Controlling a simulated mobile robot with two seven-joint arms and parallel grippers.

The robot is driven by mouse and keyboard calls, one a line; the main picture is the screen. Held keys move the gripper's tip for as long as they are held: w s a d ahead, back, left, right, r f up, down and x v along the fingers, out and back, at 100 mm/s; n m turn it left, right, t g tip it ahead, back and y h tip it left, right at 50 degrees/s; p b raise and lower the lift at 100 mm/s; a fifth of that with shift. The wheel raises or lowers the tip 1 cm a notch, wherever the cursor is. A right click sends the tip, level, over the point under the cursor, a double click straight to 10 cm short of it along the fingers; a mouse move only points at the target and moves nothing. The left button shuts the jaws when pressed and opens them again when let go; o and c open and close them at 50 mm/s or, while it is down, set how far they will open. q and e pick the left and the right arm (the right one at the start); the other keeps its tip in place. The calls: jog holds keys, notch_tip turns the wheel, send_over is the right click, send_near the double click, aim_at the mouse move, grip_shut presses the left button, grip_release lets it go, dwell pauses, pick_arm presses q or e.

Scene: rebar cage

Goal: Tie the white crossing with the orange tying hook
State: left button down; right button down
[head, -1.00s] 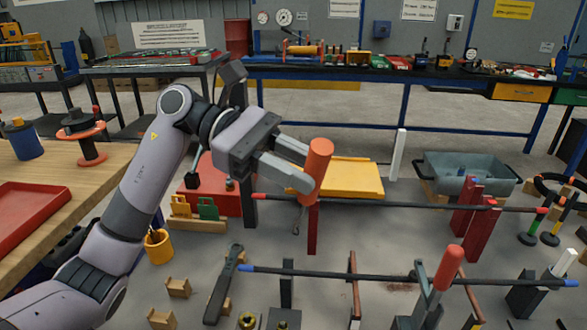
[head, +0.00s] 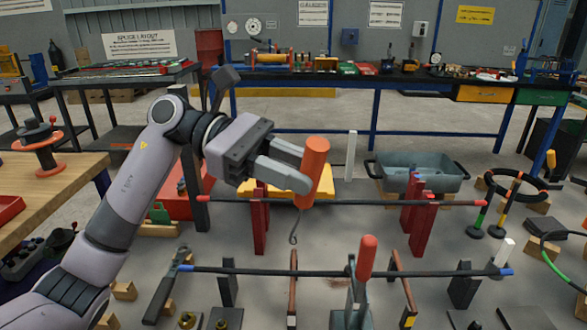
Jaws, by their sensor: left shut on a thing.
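My left gripper (head: 305,180) is shut on the orange handle of the tying hook (head: 315,160). The handle is tilted and its thin metal shaft points down, ending in a small hook. In the picture the hook tip lies between the far bar and the near bar, above a rust-coloured crosspiece (head: 293,285). It looks clear of the bars. A white-topped post (head: 503,252) stands near the near bar's right end, and a white upright (head: 350,155) stands farther back. I cannot tell which crossing is the white one. My right gripper is not in view.
The near dark bar (head: 320,271) has blue ends; the far bar (head: 370,202) has red ends and red supports. An orange-handled clamp (head: 366,258) stands up at the near bar. A grey tub (head: 415,170) is behind. A wooden table (head: 60,185) is at left.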

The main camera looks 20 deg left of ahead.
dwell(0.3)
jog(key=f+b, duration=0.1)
jog(key=b, duration=0.1)
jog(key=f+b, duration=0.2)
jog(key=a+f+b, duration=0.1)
jog(key=b, duration=0.2)
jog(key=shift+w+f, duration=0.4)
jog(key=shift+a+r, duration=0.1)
dwell(0.5)
